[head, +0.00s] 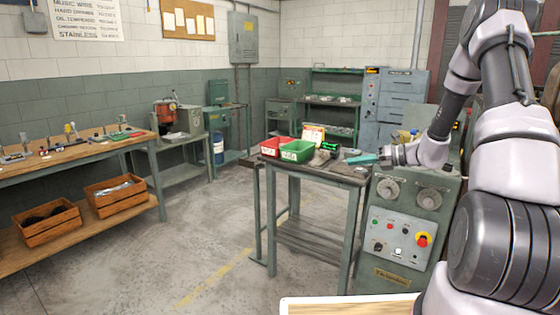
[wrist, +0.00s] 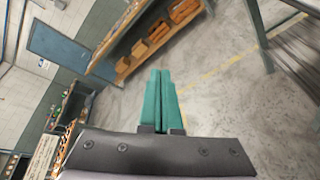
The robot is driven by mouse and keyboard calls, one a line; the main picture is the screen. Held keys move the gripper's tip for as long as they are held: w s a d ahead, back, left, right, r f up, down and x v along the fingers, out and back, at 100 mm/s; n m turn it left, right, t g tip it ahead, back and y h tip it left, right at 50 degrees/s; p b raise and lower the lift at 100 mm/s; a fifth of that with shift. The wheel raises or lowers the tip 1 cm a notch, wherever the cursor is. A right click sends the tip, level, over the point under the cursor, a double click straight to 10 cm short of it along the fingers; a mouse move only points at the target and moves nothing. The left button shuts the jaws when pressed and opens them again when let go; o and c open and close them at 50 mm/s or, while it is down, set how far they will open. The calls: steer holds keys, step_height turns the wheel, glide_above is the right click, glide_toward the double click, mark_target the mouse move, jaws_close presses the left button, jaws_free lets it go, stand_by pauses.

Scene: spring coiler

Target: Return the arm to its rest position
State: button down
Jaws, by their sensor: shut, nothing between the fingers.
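My arm rises along the right side of the head view and bends back down to the left. My gripper (head: 362,158) has teal fingers and points left, over or in front of the small table's right end. In the wrist view my gripper (wrist: 161,75) shows its two teal fingers side by side and closed, with nothing between them. Beyond them is the concrete floor. I cannot tell from the head view how far the fingers are above the tabletop.
A red bin (head: 271,147) and a green bin (head: 296,151) stand on the table. A green machine cabinet (head: 402,225) with dials and buttons is beside it. A wooden workbench (head: 80,157) with wooden crates (head: 47,222) below is at left. The floor (head: 190,240) between is clear.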

steer(key=s+a+r+n+g+h, duration=0.2)
steer(key=s+a+r+n+h, duration=0.1)
steer(key=s+r+n, duration=0.45)
steer(key=s+a+r+n+g+h, duration=0.2)
steer(key=s+a+r+n, duration=0.1)
steer(key=s+r+n, duration=0.45)
steer(key=s+d+r+n+t+h, duration=0.2)
steer(key=s+r+n+h, duration=0.1)
steer(key=s+n, duration=0.4)
steer(key=s+d+r+n+t+h, duration=0.3)
steer(key=s+r+n, duration=0.3)
steer(key=s, duration=0.4)
steer(key=shift+s+n+h, duration=0.15)
steer(key=shift+n+h, duration=0.15)
steer(key=shift+n, duration=0.2)
steer(key=shift+d, duration=0.1)
